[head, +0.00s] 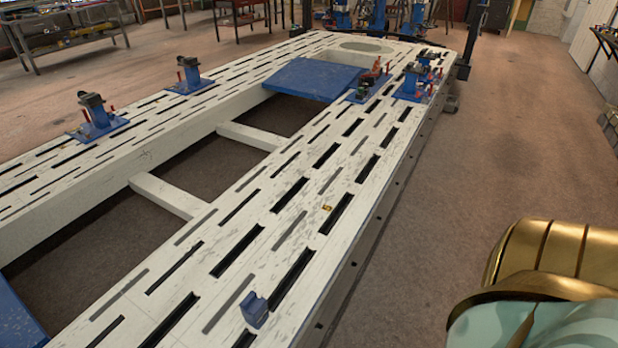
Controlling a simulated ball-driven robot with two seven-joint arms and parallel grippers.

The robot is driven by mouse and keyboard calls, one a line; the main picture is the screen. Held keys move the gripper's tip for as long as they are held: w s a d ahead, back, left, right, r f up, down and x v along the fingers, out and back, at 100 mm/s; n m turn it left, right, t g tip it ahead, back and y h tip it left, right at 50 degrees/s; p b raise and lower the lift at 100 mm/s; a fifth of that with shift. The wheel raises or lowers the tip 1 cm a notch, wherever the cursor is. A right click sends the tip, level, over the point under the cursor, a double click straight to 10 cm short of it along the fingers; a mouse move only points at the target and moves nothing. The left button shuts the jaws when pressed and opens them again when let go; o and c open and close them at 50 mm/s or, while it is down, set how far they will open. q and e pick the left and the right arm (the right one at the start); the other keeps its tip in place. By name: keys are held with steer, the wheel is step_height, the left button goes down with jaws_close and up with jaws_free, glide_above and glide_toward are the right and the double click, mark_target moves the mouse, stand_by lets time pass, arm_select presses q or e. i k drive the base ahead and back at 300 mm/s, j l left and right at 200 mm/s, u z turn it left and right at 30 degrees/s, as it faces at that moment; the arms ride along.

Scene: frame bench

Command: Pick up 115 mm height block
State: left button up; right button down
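A small blue block (254,311) stands on the near right part of the white slotted frame bench (270,245), close to its slots. It is the only loose block I can make out nearby; no size marking is readable on it, so I cannot tell its height. Neither of my grippers shows in the head view. A gold and pale teal rounded part at the lower right seems to be my own arm, with no fingers visible.
Blue clamp stands (97,123) sit on the bench's far left and far right rails. A blue plate (314,79) lies across the far end. Dark openings lie between the rails. The brown floor (530,140) to the right is clear. A workbench (65,35) stands far left.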

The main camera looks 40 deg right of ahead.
mark_target(255, 310)
steer(key=z, duration=0.8)
